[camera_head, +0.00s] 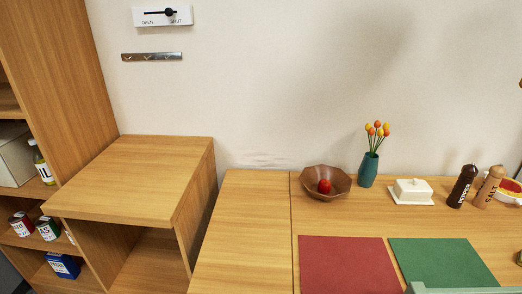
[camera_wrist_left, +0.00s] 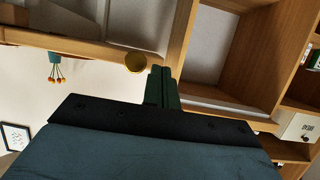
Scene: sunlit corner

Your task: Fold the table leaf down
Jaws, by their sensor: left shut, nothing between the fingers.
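The table leaf (camera_head: 238,235) is the wooden panel at the left end of the table (camera_head: 272,190) in the head view. A thin seam parts it from the main top, and it looks level with that top. In the left wrist view, which looks upside down, my left gripper (camera_wrist_left: 161,72) is shut and empty. Its dark green fingertips are just beside a round brass-coloured knob (camera_wrist_left: 135,62) at a wooden edge; I cannot tell whether they touch.
A low wooden cabinet (camera_head: 140,175) stands left of the leaf, with a narrow gap. A bowl with a red fruit (camera_head: 324,187), a teal vase (camera_head: 368,170), a butter dish (camera_head: 412,191) and red and green mats (camera_head: 345,265) are on the main top. The leaf's top is bare.

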